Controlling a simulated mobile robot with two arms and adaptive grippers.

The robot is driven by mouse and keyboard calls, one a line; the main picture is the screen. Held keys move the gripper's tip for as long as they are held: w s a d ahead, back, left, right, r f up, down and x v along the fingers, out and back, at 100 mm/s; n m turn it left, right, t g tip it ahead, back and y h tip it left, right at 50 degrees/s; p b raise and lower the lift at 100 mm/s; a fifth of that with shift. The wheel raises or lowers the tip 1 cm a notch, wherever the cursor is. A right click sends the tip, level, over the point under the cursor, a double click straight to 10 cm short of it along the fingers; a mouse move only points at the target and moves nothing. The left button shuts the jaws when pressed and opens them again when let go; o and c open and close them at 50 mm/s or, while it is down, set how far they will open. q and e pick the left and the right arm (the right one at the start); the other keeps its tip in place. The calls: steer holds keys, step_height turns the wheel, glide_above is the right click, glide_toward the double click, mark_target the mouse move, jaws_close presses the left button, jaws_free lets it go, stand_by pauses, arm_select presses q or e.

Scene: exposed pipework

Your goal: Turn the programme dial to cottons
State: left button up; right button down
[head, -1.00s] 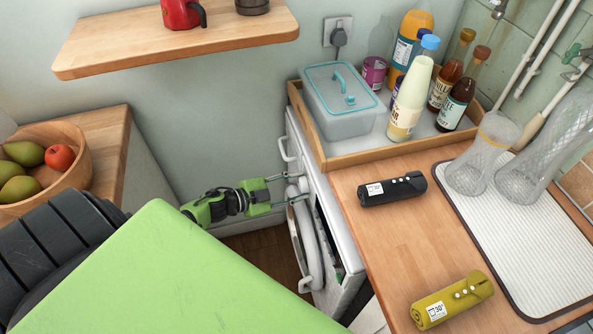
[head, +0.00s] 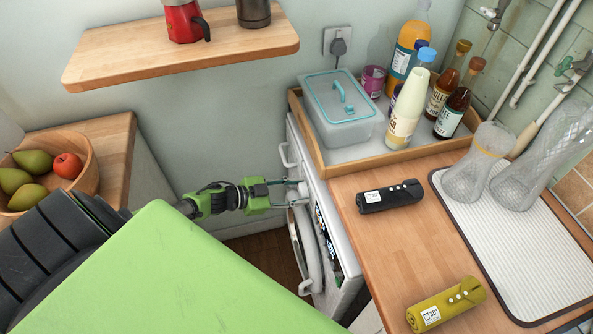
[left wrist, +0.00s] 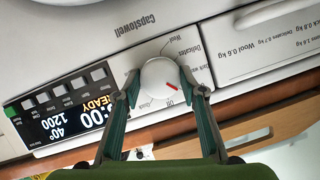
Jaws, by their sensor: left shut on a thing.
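The programme dial (left wrist: 160,82) is a round white knob with a red mark on the washing machine's panel (left wrist: 120,80). In the left wrist view the mark slants to the lower right, near the printed word "Off"; "Wool", "Delicates" and "Quick" are also around the dial. The lit display (left wrist: 62,115) reads READY, 40° and 1200. My left gripper (left wrist: 162,84) is shut on the dial, one finger on each side. In the head view the left gripper (head: 291,191) reaches the front of the white washing machine (head: 304,245); the dial is hardly visible there. My right gripper is out of view.
A wooden worktop (head: 385,240) covers the machine and holds a tray (head: 318,158) of bottles and a tub, a black roll (head: 390,196), a yellow roll (head: 446,304) and a drying mat (head: 520,240). A shelf (head: 110,66) is above left; a fruit bowl (head: 85,180) is at left.

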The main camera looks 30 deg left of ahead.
arm_select(q)
steer(key=o, duration=1.1)
steer(key=v, duration=1.2)
steer(key=shift+f, duration=0.1)
